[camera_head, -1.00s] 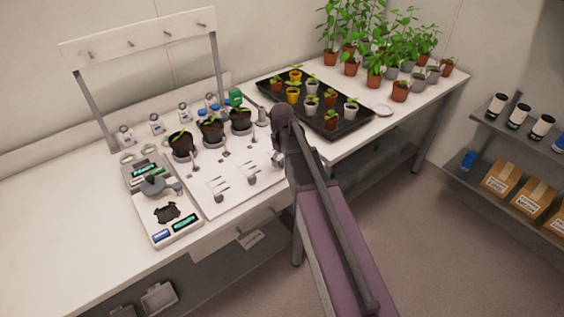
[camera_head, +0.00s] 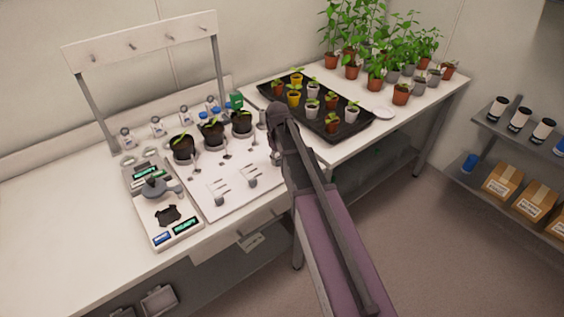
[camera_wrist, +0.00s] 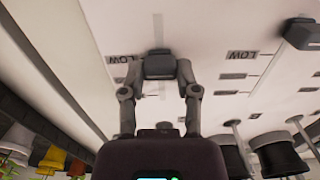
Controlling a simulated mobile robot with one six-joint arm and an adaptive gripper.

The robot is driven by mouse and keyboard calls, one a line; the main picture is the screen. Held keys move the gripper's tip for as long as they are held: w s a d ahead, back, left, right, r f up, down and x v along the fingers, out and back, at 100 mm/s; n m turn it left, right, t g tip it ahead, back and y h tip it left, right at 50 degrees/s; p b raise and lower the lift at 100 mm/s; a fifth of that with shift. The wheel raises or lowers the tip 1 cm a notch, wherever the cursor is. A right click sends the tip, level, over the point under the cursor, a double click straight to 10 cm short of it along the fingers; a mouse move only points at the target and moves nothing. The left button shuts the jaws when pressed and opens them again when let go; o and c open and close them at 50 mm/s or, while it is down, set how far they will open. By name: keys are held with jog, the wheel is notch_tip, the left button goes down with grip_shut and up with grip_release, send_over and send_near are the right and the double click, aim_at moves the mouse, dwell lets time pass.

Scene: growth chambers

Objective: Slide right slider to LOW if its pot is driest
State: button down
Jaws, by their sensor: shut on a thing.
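My gripper (camera_wrist: 158,78) has its two fingers closed on the sides of a dark slider knob (camera_wrist: 158,64), the right slider's. A LOW label (camera_wrist: 120,59) sits beside the knob in the wrist view, roughly level with it. In the head view my arm partly hides this slider. The other two slider knobs, left (camera_head: 220,199) and middle (camera_head: 252,182), stand on the white panel (camera_head: 235,205). Behind them are three black pots with seedlings: left (camera_head: 183,148), middle (camera_head: 212,134) and right (camera_head: 242,123). Each has a probe-like stem beside it. Soil dryness cannot be told.
A black tray (camera_head: 350,126) of small pots is at the right, with taller plants behind. The bench (camera_head: 70,215) is clear at far left.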

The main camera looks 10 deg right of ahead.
jog(key=shift+c, duration=1.6)
grip_release()
jog(key=shift+s+d, duration=0.35)
jog(key=shift+s, duration=0.5)
jog(key=shift+s+d+r+p, duration=0.25)
jog(key=shift+s+r+p, duration=0.15)
jog(key=shift+s+p, duration=0.1)
notch_tip(320, 180, up, 13)
jog(key=p, duration=1.3)
jog(key=s+f+m+b, duration=0.2)
jog(key=s, duration=0.6)
jog(key=s+f+m+b, duration=0.1)
jog(key=s+m+b, duration=0.1)
jog(key=s, duration=0.7)
jog(key=shift+d+f+m, duration=0.15)
jog(key=shift+f+m, duration=0.25)
jog(key=shift+m, duration=0.1)
